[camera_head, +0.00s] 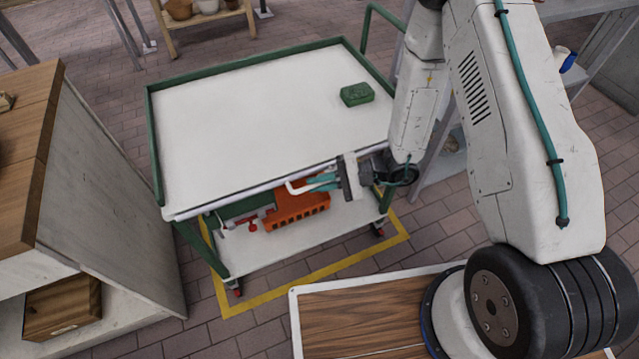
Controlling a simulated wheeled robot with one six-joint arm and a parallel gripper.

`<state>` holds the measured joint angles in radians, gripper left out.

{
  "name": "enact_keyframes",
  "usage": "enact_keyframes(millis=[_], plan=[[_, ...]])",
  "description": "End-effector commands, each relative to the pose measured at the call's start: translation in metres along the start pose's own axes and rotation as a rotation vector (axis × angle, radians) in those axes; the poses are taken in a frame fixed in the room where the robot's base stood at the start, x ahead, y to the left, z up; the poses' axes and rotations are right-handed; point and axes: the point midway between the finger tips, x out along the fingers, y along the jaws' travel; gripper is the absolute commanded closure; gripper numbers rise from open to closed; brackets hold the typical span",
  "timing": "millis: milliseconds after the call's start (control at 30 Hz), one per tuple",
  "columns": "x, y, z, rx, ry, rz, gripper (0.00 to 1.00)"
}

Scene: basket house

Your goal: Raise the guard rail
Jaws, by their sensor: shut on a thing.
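A cart (270,110) with a white top stands in the middle of the view, with green raised edges at its left, back and right. The guard rail (235,201) is a pale bar along the cart's near edge, level with or a little below the top. My gripper (318,184) reaches in from the right, at the right part of this near edge. Its teal fingers are shut on the guard rail, at a white handle-like piece (296,188). The exact contact is small and partly hidden by the fingers.
A green block (357,94) lies on the cart top at the right. An orange crate (297,211) and red item (252,224) are on the lower shelf. A wooden-topped cabinet (110,190) stands left. Yellow floor lines (330,272) surround the cart.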

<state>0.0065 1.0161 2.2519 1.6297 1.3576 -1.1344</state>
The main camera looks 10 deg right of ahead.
Motion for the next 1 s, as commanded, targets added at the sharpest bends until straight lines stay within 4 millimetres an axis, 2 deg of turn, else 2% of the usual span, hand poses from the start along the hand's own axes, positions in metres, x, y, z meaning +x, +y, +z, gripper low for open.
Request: enact_keyframes(millis=[200, 333, 467, 767, 800, 867, 1000], plan=[[-0.01, -0.037, 0.021, -0.007, 0.002, -0.003, 1.0], [-0.014, -0.053, 0.031, -0.007, 0.002, -0.003, 1.0], [-0.016, -0.06, 0.037, -0.004, 0.001, -0.003, 1.0], [-0.017, -0.063, 0.038, -0.006, -0.001, -0.007, 1.0], [-0.017, -0.063, 0.038, -0.007, -0.001, -0.008, 0.81], [-0.016, -0.063, 0.038, -0.006, -0.001, -0.007, 0.67], [-0.016, -0.061, 0.038, -0.005, -0.001, -0.004, 0.67]])
